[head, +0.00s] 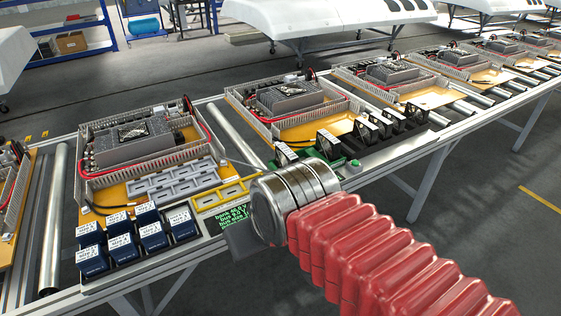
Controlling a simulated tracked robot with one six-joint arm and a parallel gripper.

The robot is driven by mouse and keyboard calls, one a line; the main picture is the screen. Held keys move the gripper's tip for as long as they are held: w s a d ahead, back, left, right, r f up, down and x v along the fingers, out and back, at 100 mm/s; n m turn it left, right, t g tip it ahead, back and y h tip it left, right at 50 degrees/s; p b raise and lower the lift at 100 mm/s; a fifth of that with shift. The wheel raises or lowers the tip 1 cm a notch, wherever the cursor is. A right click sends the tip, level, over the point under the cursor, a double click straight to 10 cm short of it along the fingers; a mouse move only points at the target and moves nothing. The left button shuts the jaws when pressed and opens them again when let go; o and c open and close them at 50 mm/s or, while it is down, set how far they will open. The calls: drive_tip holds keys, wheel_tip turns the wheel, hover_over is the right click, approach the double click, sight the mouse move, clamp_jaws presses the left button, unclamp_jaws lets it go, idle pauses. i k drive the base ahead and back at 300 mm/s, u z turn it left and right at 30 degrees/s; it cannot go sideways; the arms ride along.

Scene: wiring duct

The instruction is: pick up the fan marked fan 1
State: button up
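Several dark fans with white labels stand in a row on a black strip at the front of the line, right of centre. I see a leftmost fan (285,153), another (328,144), one further right (366,133) and more beyond it. Their labels are too small to read, so I cannot tell which is fan 1. My red arm comes in from the lower right and ends in a metal wrist (294,200) just in front of the leftmost fans. My gripper's fingers cannot be made out; the wrist hides part of the row.
Blue labelled blocks (120,243) stand at the front left. A grey slotted part (172,183) and a yellow frame (220,194) lie near the centre. Behind them is an orange panel with ducts (140,140).

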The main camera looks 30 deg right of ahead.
sight(290, 157)
drive_tip(key=i, duration=0.95)
drive_tip(key=z, duration=0.05)
